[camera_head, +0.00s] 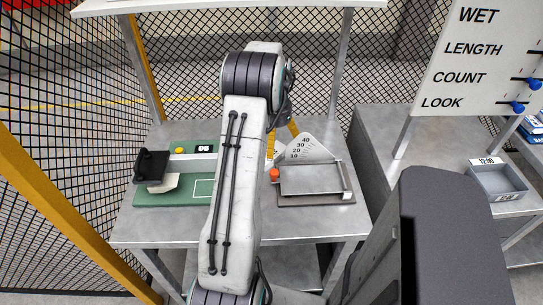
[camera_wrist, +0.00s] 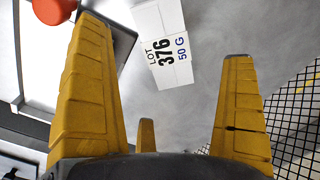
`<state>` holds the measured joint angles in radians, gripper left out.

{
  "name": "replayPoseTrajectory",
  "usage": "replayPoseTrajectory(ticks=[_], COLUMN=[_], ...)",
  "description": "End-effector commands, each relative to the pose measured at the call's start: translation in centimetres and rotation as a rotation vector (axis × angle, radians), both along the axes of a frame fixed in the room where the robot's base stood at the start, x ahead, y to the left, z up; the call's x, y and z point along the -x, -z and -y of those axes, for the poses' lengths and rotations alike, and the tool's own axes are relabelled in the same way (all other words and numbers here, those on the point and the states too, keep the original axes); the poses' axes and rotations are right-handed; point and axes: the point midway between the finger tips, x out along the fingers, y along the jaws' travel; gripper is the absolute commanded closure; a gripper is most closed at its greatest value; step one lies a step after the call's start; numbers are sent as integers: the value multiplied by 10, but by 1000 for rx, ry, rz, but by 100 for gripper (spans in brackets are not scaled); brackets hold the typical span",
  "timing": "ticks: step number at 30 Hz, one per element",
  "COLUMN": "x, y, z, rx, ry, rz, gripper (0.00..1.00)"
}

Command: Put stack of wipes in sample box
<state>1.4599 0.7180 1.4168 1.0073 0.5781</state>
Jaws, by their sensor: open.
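My gripper (camera_wrist: 165,38) is open, with its yellow fingers spread apart in the wrist view. A white item marked LOT 376 50 G (camera_wrist: 160,42) lies on the grey surface between and beyond the fingertips; I cannot tell whether it is the stack of wipes. In the head view my arm hides much of this area, and one yellow finger of my gripper (camera_head: 282,137) shows beside it. A white folded-looking piece (camera_head: 168,183) lies on the green mat at left. A grey open box labelled 12:00 (camera_head: 497,198), perhaps the sample box, sits at far right.
A metal plate device (camera_head: 310,180) with an orange knob (camera_head: 274,174) and angle scale stands on the table, right of my arm. A black-handled device (camera_head: 150,165) stands at left on the green mat (camera_head: 190,196). Wire mesh and yellow posts border the left. A sign board (camera_head: 485,60) stands at right.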

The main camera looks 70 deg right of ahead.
Motion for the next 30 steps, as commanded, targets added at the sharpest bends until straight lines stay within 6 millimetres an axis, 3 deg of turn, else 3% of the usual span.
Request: replayPoseTrajectory(ticks=[16, 27, 30], x=[-1, -1, -1], y=[53, 59, 59], z=[-6, -6, -6], rx=[-1, 0, 0], ry=[-2, -2, -2], rz=[0, 0, 0], gripper=[0, 0, 8])
